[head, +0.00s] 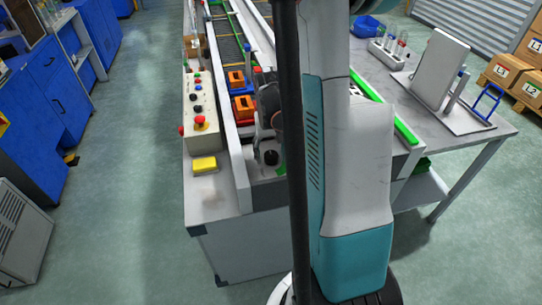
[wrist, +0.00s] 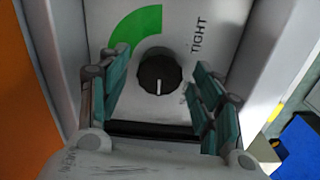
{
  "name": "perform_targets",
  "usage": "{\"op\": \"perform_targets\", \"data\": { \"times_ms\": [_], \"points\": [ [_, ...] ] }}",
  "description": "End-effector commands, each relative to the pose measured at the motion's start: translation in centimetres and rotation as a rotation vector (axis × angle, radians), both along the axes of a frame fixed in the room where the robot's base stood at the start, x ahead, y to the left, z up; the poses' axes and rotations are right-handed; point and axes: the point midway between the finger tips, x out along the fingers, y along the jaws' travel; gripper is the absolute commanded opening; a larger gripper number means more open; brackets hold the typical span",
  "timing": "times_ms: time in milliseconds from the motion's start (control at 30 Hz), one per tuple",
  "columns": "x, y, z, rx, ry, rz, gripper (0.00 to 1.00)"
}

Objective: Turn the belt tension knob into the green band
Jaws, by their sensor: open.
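The belt tension knob (wrist: 160,72) is a round, ribbed black dial on a light grey panel in the wrist view. Its white pointer line points toward the bottom of the picture. The green band (wrist: 136,27) is an arc at the knob's upper left, and the pointer is outside it. The word TIGHT (wrist: 199,35) is printed to the right. My gripper (wrist: 161,62) is open, with one teal-padded finger on each side of the knob and gaps between. The knob (head: 270,157) also shows in the head view at the conveyor's near end, beside my arm.
Raised light-coloured side walls (wrist: 252,60) flank the panel. In the head view, a control box (head: 200,115) with buttons and a yellow block (head: 205,165) stand left of the conveyor. Orange parts (head: 244,106) sit on the belt beyond the knob.

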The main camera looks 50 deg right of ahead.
Motion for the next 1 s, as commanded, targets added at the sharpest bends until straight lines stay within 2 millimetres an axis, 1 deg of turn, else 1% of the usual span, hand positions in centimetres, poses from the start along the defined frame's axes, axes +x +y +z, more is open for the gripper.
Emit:
{"op": "perform_targets", "data": {
  "times_ms": [100,333,367,400,467,500,533,567,833,1000],
  "points": [
    [-0.01,-0.01,-0.44,0.0,0.0,0.0,0.59],
    [-0.01,-0.01,-0.43,0.0,0.0,0.0,0.59],
    [-0.01,-0.01,-0.43,0.0,0.0,0.0,0.57],
    [-0.01,-0.01,-0.43,0.0,0.0,0.0,0.48],
    [-0.01,-0.01,-0.43,0.0,0.0,0.0,0.34],
    [-0.01,-0.01,-0.42,0.0,0.0,0.0,0.25],
    [-0.01,-0.01,-0.42,0.0,0.0,0.0,0.18],
    [0.0,-0.01,-0.42,0.0,0.0,0.0,0.15],
    [0.0,-0.01,-0.43,0.0,0.0,-0.011,0.15],
    [0.0,-0.01,-0.44,0.0,0.0,-0.062,0.15]
  ]
}}
